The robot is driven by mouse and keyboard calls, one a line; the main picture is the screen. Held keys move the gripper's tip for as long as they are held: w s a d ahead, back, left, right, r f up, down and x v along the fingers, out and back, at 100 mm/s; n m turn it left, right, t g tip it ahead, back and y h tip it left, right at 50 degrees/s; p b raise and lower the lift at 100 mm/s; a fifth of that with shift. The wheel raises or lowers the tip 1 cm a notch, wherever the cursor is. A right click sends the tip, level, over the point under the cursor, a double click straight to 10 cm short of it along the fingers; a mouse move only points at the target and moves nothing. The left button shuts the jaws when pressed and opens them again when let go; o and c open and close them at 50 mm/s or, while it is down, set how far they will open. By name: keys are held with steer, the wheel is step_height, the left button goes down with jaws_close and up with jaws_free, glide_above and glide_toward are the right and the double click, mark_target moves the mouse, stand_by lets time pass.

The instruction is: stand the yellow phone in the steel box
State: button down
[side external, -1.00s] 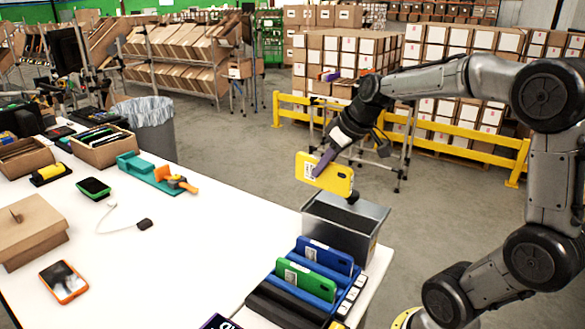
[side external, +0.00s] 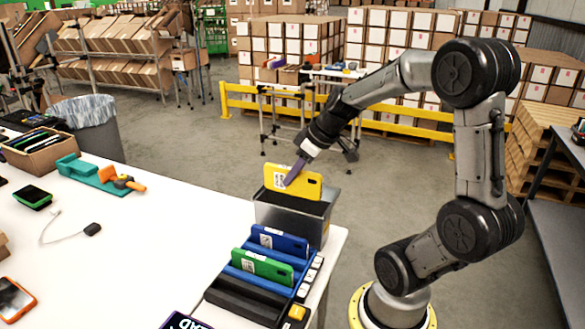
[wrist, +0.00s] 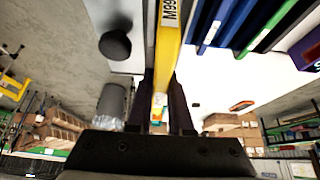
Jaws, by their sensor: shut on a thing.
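The yellow phone (side external: 305,184) is held on its long edge in my gripper (side external: 291,178), with a white label on its face. The steel box (side external: 291,222) is an open grey box with a dark inside at the table's far right corner. The phone is over the box's mouth, its lower edge at about rim height; I cannot tell if it is inside the rim. In the wrist view the phone (wrist: 168,45) runs up from between the two dark fingers of my gripper (wrist: 164,88).
A rack with a blue phone (side external: 279,240) and a green phone (side external: 262,266) stands just in front of the box. A teal holder (side external: 92,177), an orange-edged phone (side external: 14,300) and a cable lie farther left. The white table's middle (side external: 150,235) is mostly clear.

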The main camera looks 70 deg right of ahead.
mark_target(322, 176)
steer(key=shift+f, duration=5.4)
steer(key=shift+f, duration=0.3)
steer(key=c, duration=0.8)
jaws_free()
steer(key=shift+o, duration=0.2)
steer(key=v, duration=1.3)
steer(key=shift+s+r, duration=0.25)
steer(key=shift+r, duration=0.05)
steer(key=shift+r, duration=0.1)
steer(key=shift+r, duration=3.4)
